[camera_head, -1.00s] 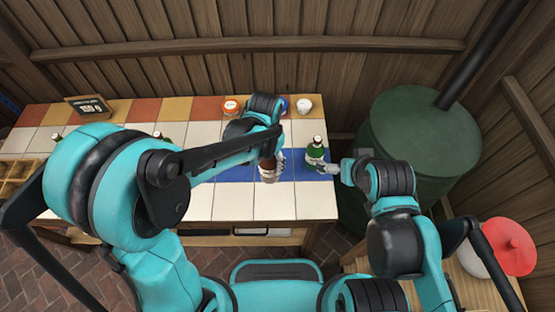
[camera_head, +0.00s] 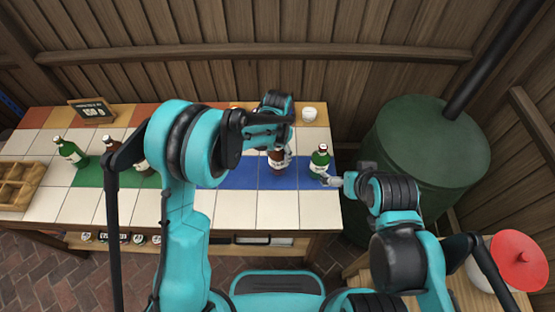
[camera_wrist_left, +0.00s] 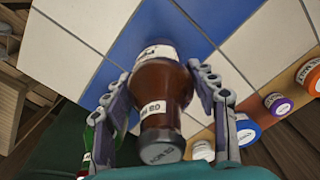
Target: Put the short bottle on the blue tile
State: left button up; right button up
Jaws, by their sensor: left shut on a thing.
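A brown bottle with a pale label and dark cap (camera_head: 277,160) is in my left gripper (camera_wrist_left: 168,90), whose fingers are closed on both sides of it. The bottle also fills the middle of the left wrist view (camera_wrist_left: 160,85). It is upright over the blue tile strip (camera_head: 240,173), which also shows in the wrist view (camera_wrist_left: 195,18). I cannot tell whether its base touches the tile. A green bottle (camera_head: 320,160) stands on the right end of the blue strip. My right gripper (camera_head: 333,180) is beside its base; its finger opening is unclear.
A green bottle (camera_head: 70,152) and brown bottles (camera_head: 112,147) stand at the left near a green tile strip (camera_head: 88,178). A wooden crate (camera_head: 20,185) is at the far left. Jars and a white cup (camera_head: 309,114) line the back. A green barrel (camera_head: 425,145) stands right of the counter.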

pick_arm(q)
notch_tip(320, 180, down, 3)
jog(key=shift+r+b, duration=0.1)
jog(key=shift+b, duration=0.2)
jog(key=shift+r, duration=0.1)
jog(key=o, duration=1.7)
jog(key=shift+f, duration=0.2)
jog(key=shift+r, duration=0.15)
jog(key=shift+r, duration=0.35)
notch_tip(320, 180, up, 12)
jog(key=p, duration=0.3)
jog(key=shift+f, duration=0.25)
